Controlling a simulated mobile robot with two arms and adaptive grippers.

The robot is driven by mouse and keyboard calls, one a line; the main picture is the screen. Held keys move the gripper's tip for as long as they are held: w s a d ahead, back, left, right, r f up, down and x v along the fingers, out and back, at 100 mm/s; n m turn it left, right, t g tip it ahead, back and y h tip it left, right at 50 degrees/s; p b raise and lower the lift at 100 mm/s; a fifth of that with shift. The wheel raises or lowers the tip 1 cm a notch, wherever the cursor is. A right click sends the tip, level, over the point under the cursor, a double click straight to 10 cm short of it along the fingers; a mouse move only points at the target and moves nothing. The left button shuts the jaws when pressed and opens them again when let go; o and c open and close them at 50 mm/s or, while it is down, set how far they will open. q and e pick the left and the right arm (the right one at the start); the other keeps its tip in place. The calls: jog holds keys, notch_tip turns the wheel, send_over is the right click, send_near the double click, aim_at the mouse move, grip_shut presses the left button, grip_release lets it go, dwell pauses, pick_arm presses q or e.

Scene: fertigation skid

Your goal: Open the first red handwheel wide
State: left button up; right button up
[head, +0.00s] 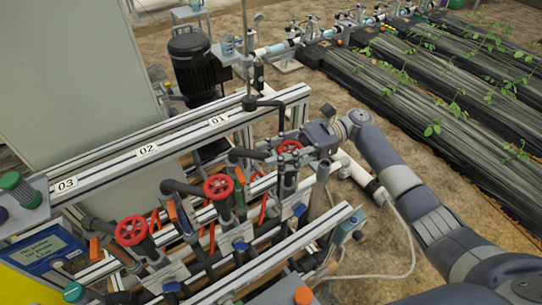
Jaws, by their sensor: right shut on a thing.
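Three red handwheels stand in a row on the pipe skid below a rail (180,138) labelled 01, 02 and 03. The far handwheel (290,147), at the 01 end, is partly hidden by my right gripper (299,146). My right arm comes in from the right, and the gripper is shut on this far handwheel. The middle handwheel (219,187) and the near handwheel (131,230) are free and in plain view. My left gripper is not in view.
Dark pipes and orange levers crowd the space around the handwheels. A lower metal rail (290,248) runs along the front. A dark motor (192,65) stands behind, near a grey cabinet (75,70). Plant rows (450,85) lie at the right. A pale hose (408,262) lies on the floor.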

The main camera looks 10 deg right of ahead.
aim_at(302, 145)
jog(key=shift+d+g, duration=0.2)
jog(key=shift+g, duration=0.1)
jog(key=o, duration=1.1)
jog(key=shift+d, duration=0.1)
jog(key=shift+c, duration=0.2)
jog(key=shift+o, duration=1)
jog(key=shift+d, duration=0.15)
jog(key=shift+a, duration=0.2)
jog(key=v, duration=1.2)
jog(key=shift+d, duration=0.1)
jog(key=shift+o, duration=0.2)
